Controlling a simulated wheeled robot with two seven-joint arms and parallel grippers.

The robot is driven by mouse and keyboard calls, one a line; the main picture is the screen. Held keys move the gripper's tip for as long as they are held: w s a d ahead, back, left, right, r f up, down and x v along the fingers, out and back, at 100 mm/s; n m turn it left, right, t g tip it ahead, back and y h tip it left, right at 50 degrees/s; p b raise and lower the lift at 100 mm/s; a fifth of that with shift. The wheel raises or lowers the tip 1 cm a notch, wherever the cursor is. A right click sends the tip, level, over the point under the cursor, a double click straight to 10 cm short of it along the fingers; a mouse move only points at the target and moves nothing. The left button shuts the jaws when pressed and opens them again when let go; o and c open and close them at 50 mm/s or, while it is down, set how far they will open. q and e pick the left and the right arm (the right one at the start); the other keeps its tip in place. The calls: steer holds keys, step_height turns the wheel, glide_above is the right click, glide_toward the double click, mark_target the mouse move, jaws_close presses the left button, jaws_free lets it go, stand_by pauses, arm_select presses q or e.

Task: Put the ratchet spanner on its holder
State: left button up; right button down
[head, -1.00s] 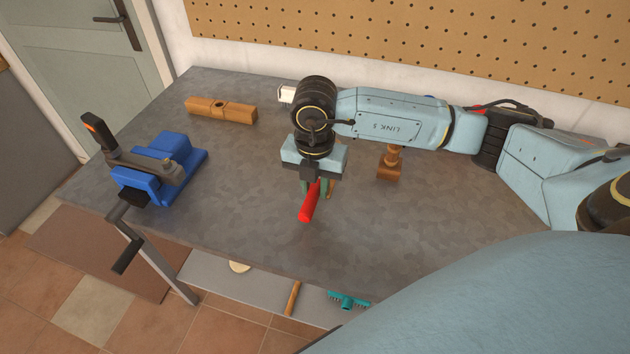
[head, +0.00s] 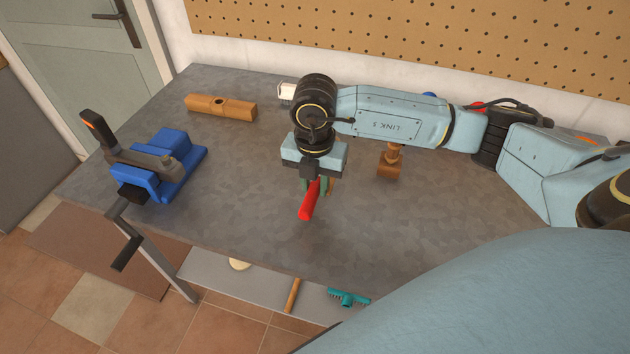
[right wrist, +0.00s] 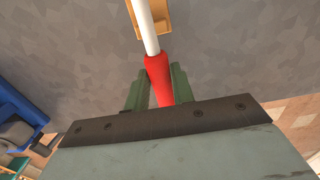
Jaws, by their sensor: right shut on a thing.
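The ratchet spanner (head: 309,203) has a red handle, which points toward the front of the workbench. My right gripper (head: 314,187) is shut on that handle. In the right wrist view the gripper (right wrist: 160,76) has one green finger on each side of the red handle (right wrist: 158,68). The spanner's pale shaft (right wrist: 145,25) runs up over a wooden piece (right wrist: 166,16) at the top edge; I cannot tell whether they touch. The spanner's head is out of that view, and my arm hides it in the head view. My left gripper is not in view.
A wooden block with a round hole (head: 220,107) lies at the back left of the grey workbench (head: 240,195). A wooden stand (head: 390,160) is right of my gripper. A blue vise (head: 168,170) sits at the left edge. The bench front is clear.

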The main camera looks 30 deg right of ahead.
steer(key=shift+f, duration=0.1)
stand_by(0.4)
steer(key=shift+f+b, duration=1.1)
steer(key=shift+f, duration=0.2)
steer(key=c, duration=1.1)
jaws_free()
steer(key=shift+r, duration=0.15)
step_height(320, 180, up, 13)
steer(key=shift+r+p, duration=0.15)
steer(key=shift+p, duration=0.2)
